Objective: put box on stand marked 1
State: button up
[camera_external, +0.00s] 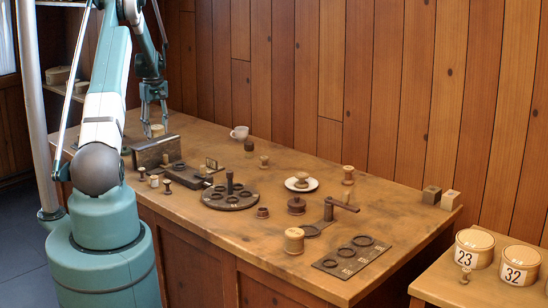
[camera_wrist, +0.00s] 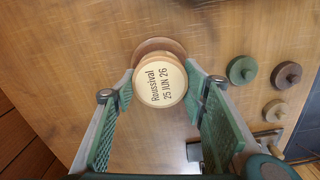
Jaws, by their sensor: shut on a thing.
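My gripper (camera_external: 153,118) hangs over the back left of the table, fingers pointing down. In the wrist view my gripper (camera_wrist: 160,82) is shut on a round, pale-topped piece (camera_wrist: 161,88) lettered "Roussival 25 JUN 26", one finger on each side. A wider brown disc shows behind its top. In the external view the held piece (camera_external: 157,130) is small and pale below the fingertips; I cannot tell whether it touches the table. Two round lidded boxes, marked 23 (camera_external: 474,255) and 32 (camera_external: 515,273), stand on the side table. I cannot make out a stand marked 1.
A dark angled metal piece (camera_external: 150,152) stands just in front of my gripper. A round holed plate (camera_external: 218,204), a ringed strip (camera_external: 333,262), a saucer (camera_external: 313,184), a white cup (camera_external: 239,133) and several spools crowd the table.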

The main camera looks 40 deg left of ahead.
aim_at(156, 127)
jog(key=shift+f, duration=0.2)
jog(key=o, duration=0.8)
jog(key=shift+r, duration=0.1)
jog(key=shift+r, duration=0.1)
notch_tip(156, 127, up, 12)
jog(key=shift+r, duration=0.1)
dwell(0.6)
jog(key=shift+d, duration=0.1)
